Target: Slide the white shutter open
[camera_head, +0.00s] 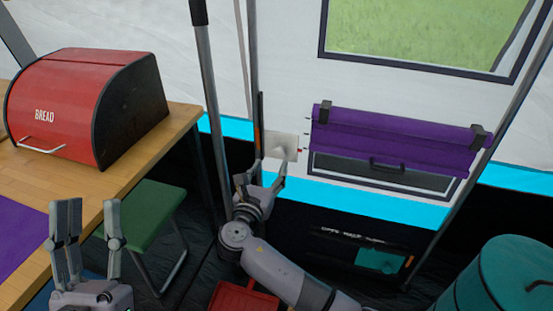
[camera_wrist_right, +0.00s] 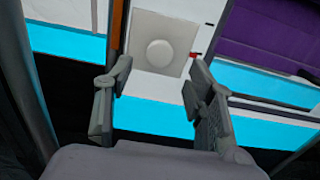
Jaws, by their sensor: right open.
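A small white square shutter panel (camera_head: 284,142) sits on the tent wall, left of a purple roller blind. In the right wrist view the white panel (camera_wrist_right: 178,27) has a round white knob (camera_wrist_right: 160,52) in its middle. My right gripper (camera_head: 262,175) is open and empty just in front of and below the panel. In the wrist view its fingertips (camera_wrist_right: 158,77) are spread to either side below the knob, apart from it. My left gripper (camera_head: 88,212) is open and empty at the lower left, near the table.
The purple blind (camera_head: 350,134) with a dark handle hangs right of the panel. Dark tent poles (camera_head: 206,60) stand to the left. A red bread box (camera_head: 60,95) rests on the wooden table (camera_head: 185,115). A green stool (camera_head: 148,210) and teal container (camera_head: 500,280) stand lower down.

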